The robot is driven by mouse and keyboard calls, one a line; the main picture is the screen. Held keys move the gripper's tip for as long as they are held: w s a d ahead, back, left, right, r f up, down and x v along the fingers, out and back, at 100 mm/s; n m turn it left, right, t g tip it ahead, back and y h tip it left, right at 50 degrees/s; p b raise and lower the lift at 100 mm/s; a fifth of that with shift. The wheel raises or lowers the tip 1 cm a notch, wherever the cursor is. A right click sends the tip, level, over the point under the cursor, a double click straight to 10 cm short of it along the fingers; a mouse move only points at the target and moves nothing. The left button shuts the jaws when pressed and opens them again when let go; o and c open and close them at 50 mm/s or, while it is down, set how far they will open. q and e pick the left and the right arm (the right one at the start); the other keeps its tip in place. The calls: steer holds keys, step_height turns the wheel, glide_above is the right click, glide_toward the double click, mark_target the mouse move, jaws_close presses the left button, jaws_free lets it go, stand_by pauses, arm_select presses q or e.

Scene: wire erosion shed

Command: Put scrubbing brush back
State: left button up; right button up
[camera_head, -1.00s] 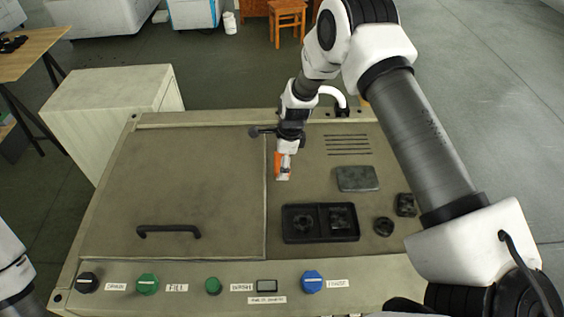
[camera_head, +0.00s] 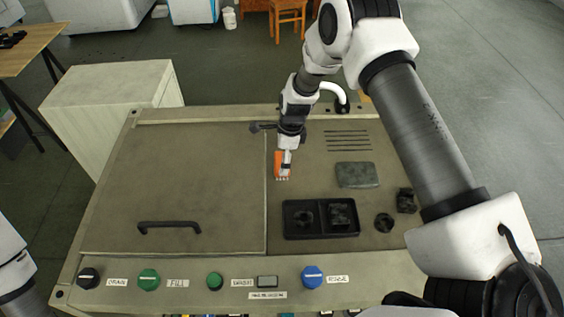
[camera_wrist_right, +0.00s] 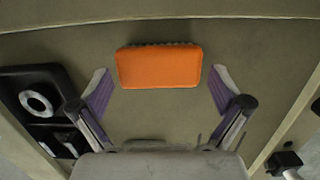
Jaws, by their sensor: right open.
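The scrubbing brush (camera_head: 278,164), with an orange back and pale bristles, is on the beige worktop right of the lid seam. In the right wrist view the orange brush (camera_wrist_right: 158,67) lies crosswise just beyond my fingertips, with clear space on both sides. My right gripper (camera_head: 286,161) is at the brush in the head view. In the wrist view its purple-padded fingers (camera_wrist_right: 160,88) are spread wide and hold nothing. My left gripper is out of view; only part of my left arm shows at the left edge.
A black two-compartment tray (camera_head: 286,232) holds dark parts. A grey pad (camera_head: 357,175), a black ring (camera_head: 384,223) and a black block (camera_head: 406,201) lie to its right. A white curved spout (camera_head: 335,89) stands behind. The lid (camera_head: 190,180) with its black handle (camera_head: 168,228) is clear.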

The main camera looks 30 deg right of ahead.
step_height(320, 180, up, 10)
steer(key=d+b, duration=0.1)
steer(key=b, duration=0.1)
steer(key=shift+s+d, duration=0.2)
steer(key=shift+s, duration=0.2)
steer(key=shift+r, duration=0.1)
